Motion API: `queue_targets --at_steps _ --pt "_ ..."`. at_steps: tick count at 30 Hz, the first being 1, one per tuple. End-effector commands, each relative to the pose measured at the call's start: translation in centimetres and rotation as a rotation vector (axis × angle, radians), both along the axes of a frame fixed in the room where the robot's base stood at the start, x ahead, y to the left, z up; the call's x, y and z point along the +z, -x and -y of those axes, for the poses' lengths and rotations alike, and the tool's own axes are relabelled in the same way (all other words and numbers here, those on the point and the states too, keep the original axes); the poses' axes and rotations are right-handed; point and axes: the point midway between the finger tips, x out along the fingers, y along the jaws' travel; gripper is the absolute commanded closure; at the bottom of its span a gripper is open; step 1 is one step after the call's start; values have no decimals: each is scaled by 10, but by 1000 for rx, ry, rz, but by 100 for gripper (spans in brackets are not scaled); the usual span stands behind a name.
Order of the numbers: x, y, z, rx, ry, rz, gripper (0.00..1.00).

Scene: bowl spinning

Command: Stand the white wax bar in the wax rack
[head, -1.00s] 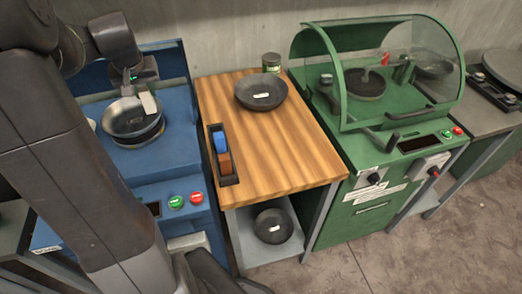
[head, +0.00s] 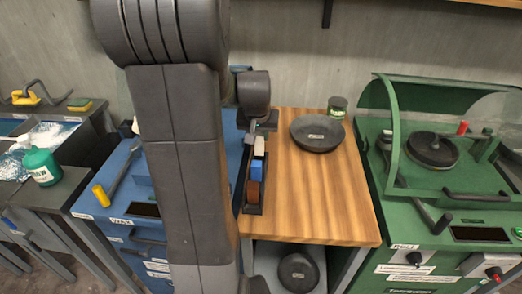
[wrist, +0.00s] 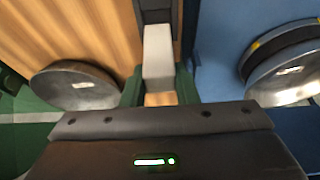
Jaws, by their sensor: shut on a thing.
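The white wax bar (head: 259,147) is held by my gripper (head: 260,132) at the far end of the dark wax rack (head: 253,211). In the wrist view the bar (wrist: 158,55) lies between the two green fingers of my gripper (wrist: 159,86). A blue bar (head: 257,170) and a brown bar (head: 254,192) stand in the rack, nearer than the white one. The white bar lines up with them in the head view. I cannot tell whether its lower end is inside the rack or above it.
The rack is on the left edge of a wooden table (head: 320,205). A dark bowl (head: 317,133) and a small jar (head: 337,106) stand at the back. A blue machine (head: 115,235) is left, a green hooded machine (head: 440,210) right. The table's front right is clear.

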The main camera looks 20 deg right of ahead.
Motion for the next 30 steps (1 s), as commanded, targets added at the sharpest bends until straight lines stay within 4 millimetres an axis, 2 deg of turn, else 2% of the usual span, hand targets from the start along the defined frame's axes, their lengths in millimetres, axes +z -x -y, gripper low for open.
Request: queue_targets --at_steps 9,22,23,25,30 --pt "-38 0 0 -1 -1 -1 98" --pt "-47 0 0 -1 0 1 98" --pt "-45 0 0 -1 0 1 67" --pt "-45 0 0 -1 0 1 53" --pt "-45 0 0 -1 0 1 51"
